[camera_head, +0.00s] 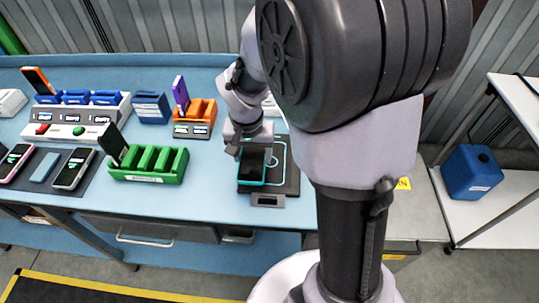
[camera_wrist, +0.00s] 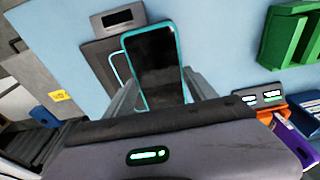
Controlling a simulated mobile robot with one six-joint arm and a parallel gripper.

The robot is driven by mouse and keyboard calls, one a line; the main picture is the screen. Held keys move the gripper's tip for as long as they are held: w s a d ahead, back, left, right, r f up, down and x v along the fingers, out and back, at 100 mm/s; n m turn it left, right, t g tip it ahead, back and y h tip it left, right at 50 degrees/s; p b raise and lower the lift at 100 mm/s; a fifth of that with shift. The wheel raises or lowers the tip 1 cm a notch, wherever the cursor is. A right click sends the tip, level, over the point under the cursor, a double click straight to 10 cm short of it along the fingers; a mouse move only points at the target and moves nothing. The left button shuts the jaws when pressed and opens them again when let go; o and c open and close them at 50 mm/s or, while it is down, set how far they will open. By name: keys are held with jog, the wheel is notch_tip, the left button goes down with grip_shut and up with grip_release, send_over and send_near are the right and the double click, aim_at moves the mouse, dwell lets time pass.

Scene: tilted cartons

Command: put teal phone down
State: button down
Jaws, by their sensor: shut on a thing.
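The teal phone (camera_head: 252,166), with a dark screen and teal edge, is held in my gripper (camera_head: 247,143). In the wrist view the phone (camera_wrist: 155,60) stands out between the two fingers of my gripper (camera_wrist: 162,88), which are shut on it. Below it is a dark pad (camera_head: 287,185) with a teal outline and a small display at its front. The phone covers the left part of the pad in the head view. I cannot tell whether it touches the pad. The pad (camera_wrist: 100,62) shows partly behind the phone in the wrist view.
A green slotted rack (camera_head: 150,176) holding a dark phone stands left of the pad. An orange holder (camera_head: 203,112) with a purple phone and a blue bin (camera_head: 150,106) stand behind. Phones lie on a dark mat (camera_head: 32,186) at far left. Blue tabletop (camera_head: 215,182) is bare between rack and pad.

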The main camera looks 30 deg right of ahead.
jog(key=d, duration=0.5)
jog(key=shift+w+d+f+b, duration=0.15)
jog(key=shift+d+f+b, duration=0.25)
notch_tip(320, 180, down, 4)
jog(key=shift+r+b, duration=0.15)
jog(key=shift+b, duration=0.95)
jog(key=shift+r, duration=0.2)
jog(key=shift+f, duration=0.15)
jog(key=shift+c, duration=1.4)
grip_release()
